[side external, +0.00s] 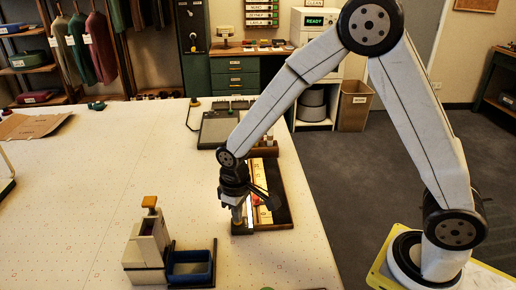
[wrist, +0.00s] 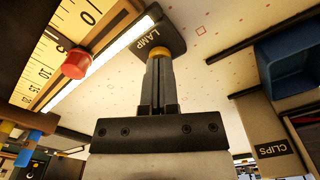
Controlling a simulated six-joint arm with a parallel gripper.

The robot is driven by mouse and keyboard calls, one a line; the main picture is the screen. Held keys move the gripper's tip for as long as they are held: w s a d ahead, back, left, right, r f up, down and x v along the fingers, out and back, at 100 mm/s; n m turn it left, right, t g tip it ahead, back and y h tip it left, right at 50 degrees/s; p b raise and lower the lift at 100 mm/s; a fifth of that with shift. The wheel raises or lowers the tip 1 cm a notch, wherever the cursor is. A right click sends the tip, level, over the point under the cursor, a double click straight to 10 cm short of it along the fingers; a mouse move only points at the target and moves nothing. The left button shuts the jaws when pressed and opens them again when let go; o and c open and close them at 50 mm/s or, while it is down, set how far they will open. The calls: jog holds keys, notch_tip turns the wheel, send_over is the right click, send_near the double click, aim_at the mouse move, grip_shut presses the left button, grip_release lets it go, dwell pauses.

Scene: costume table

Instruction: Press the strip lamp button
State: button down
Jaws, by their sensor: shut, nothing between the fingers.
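The strip lamp (wrist: 103,58) is a bright white bar that looks lit, along the edge of a ruler board. In the side view the strip (side external: 249,212) is partly behind my gripper. A dark plate (wrist: 172,30) marked LAMP sits at the strip's end. A yellow-orange button (wrist: 160,52) shows on it, right at my fingertips and mostly hidden by them. My gripper (wrist: 160,60) is shut with nothing between its fingers. In the side view my gripper (side external: 238,222) points down at the board's near left corner. I cannot tell whether the fingertips touch the button.
A red knob (wrist: 77,63) stands on the ruler board (wrist: 50,50), close beside the strip. A blue tray (side external: 190,272) and a beige CLIPS dispenser (side external: 147,245) with an orange top stand nearer the camera.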

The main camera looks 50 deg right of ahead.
jog(key=shift+r, duration=3.7)
jog(key=s+d+m, duration=0.1)
jog(key=s+d, duration=0.2)
jog(key=s+d+f+m+t, duration=0.1)
jog(key=s+d, duration=0.1)
jog(key=s, duration=0.1)
jog(key=s+d+t, duration=0.1)
jog(key=s+d, duration=0.2)
jog(key=s, duration=0.1)
jog(key=shift+d+f+m, duration=0.3)
jog(key=shift+d+m, duration=0.05)
jog(key=shift+m, duration=0.05)
jog(key=shift+s+d+f+t, duration=0.1)
jog(key=shift+s+d+t, duration=0.15)
jog(key=shift+s, duration=0.25)
